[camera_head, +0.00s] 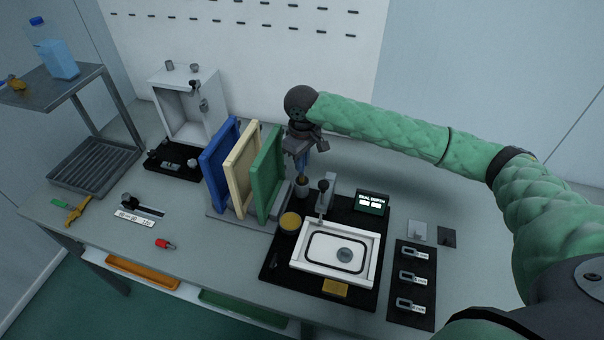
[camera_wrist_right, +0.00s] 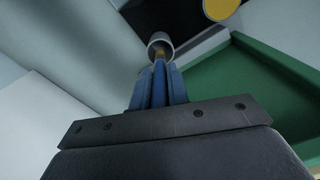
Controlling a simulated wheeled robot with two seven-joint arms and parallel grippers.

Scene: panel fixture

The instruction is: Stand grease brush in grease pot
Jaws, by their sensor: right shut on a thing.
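My right gripper (camera_head: 302,158) reaches down from above, behind the black mat. It is shut on the grease brush, whose tan part (camera_head: 303,179) shows below the blue fingers. The right wrist view shows the fingers (camera_wrist_right: 158,85) pointing at a small grey cup (camera_wrist_right: 160,40). The tan part of the brush lines up with the cup's mouth; I cannot tell how deep it sits. The cup also shows in the head view (camera_head: 303,190). A round dark pot with a yellow top (camera_head: 290,221), which looks like grease, stands in front of the cup. My left gripper is out of view.
Upright blue, cream and green panels (camera_head: 268,175) stand close left of the gripper. A clamp post (camera_head: 324,197) and a white framed fixture (camera_head: 312,265) stand at the right and front of the pot. A small display (camera_head: 371,202) is further right.

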